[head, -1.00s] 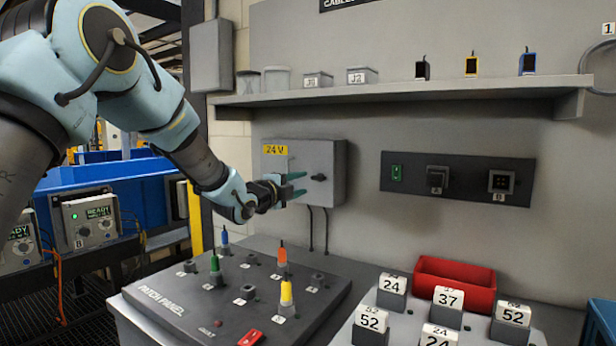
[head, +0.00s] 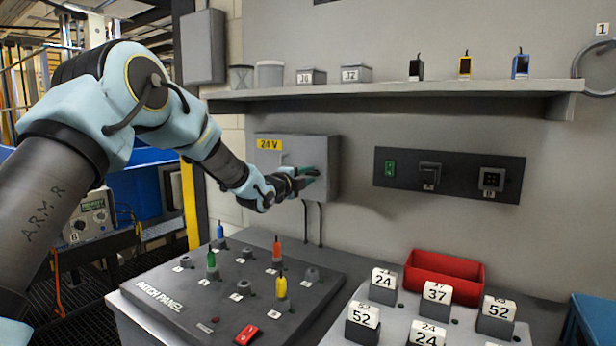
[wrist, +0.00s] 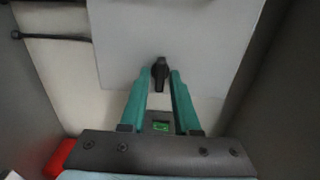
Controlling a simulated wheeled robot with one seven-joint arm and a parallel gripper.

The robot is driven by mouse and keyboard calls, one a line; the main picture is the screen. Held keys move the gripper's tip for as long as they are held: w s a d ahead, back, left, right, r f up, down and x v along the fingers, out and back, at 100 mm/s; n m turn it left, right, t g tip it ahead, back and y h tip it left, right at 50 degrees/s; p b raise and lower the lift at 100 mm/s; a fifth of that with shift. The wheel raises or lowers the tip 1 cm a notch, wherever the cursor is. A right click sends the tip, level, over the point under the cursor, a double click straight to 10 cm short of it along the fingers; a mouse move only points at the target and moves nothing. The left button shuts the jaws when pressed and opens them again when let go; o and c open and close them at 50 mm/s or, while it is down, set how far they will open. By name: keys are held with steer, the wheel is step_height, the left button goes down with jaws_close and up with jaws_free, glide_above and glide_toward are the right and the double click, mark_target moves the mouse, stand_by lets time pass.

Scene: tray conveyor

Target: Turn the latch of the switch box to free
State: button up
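The switch box (head: 318,150) is a grey wall box with a yellow "24 V" label in the head view. Its front fills much of the wrist view as a pale plate (wrist: 205,40). The latch (wrist: 160,72) is a small black knob on that plate, pointing along the fingers in the wrist view. My gripper (head: 310,173) is at the box front. Its two teal fingers (wrist: 162,82) stand one on each side of the latch, close against it, and look shut on it. In the head view the fingers hide the latch.
Below the box, the patch panel (head: 180,297) carries several upright coloured plugs. A shelf (head: 400,90) runs above, with a socket plate (head: 450,173) to the right. A red bin (head: 445,268) and numbered blocks (head: 362,318) stand at the lower right.

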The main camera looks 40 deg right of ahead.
jaws_close()
steer(key=shift+f+b, duration=0.1)
steer(key=shift+b, duration=0.3)
steer(key=n+b, duration=0.7)
steer(key=n, duration=0.5)
steer(key=shift+b, duration=0.4)
steer(key=n, duration=0.6)
steer(key=shift+b, duration=0.35)
